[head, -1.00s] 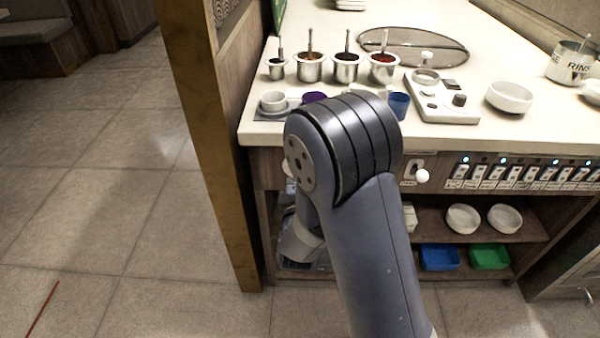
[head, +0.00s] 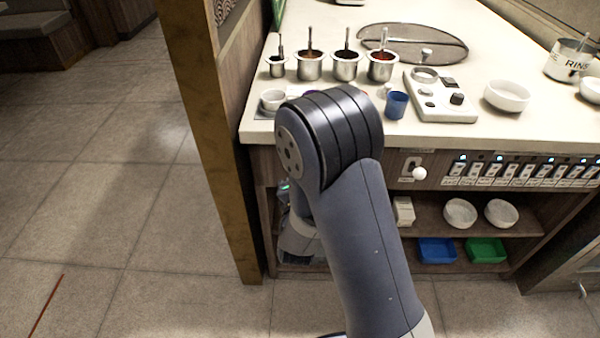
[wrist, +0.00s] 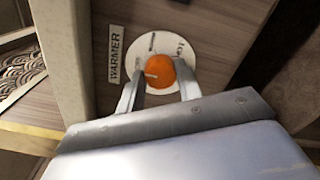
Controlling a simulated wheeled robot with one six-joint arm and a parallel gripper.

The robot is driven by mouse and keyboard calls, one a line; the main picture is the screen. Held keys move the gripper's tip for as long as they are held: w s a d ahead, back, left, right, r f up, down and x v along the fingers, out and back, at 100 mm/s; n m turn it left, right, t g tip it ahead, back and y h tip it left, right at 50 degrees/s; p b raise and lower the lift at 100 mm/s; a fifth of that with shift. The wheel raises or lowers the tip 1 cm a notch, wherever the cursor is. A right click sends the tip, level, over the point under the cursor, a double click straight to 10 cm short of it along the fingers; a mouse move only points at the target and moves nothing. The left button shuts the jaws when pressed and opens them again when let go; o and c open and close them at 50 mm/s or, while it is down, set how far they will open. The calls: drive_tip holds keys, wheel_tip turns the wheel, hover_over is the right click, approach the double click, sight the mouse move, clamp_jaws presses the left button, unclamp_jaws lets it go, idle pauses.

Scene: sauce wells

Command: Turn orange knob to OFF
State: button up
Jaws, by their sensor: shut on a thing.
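The orange knob (wrist: 160,72) sits on a round white dial plate (wrist: 152,48) on the wood counter front, in the wrist view. A white label reading WARMER (wrist: 116,54) is beside the dial. The knob has a pale pointer mark on its lower left side. My gripper (wrist: 160,84) is shut on the knob, with one finger on each side. In the head view my arm hides the knob and the gripper's fingers.
The counter (head: 440,135) holds metal sauce wells (head: 345,67), a blue cup (head: 397,104), a grey-white panel (head: 440,112) and white bowls (head: 507,96). A wooden post (head: 215,150) stands close left.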

drive_tip(key=o, duration=1)
drive_tip(key=shift+c, duration=0.2)
drive_tip(key=shift+s, duration=0.15)
drive_tip(key=s, duration=1)
drive_tip(key=shift+s+a+p, duration=0.2)
drive_tip(key=shift+s+p, duration=0.1)
drive_tip(key=shift+w, duration=0.1)
drive_tip(key=w, duration=1)
drive_tip(key=shift+w+d+b, duration=0.2)
drive_tip(key=shift+w+b, duration=0.15)
drive_tip(key=shift+s, duration=0.1)
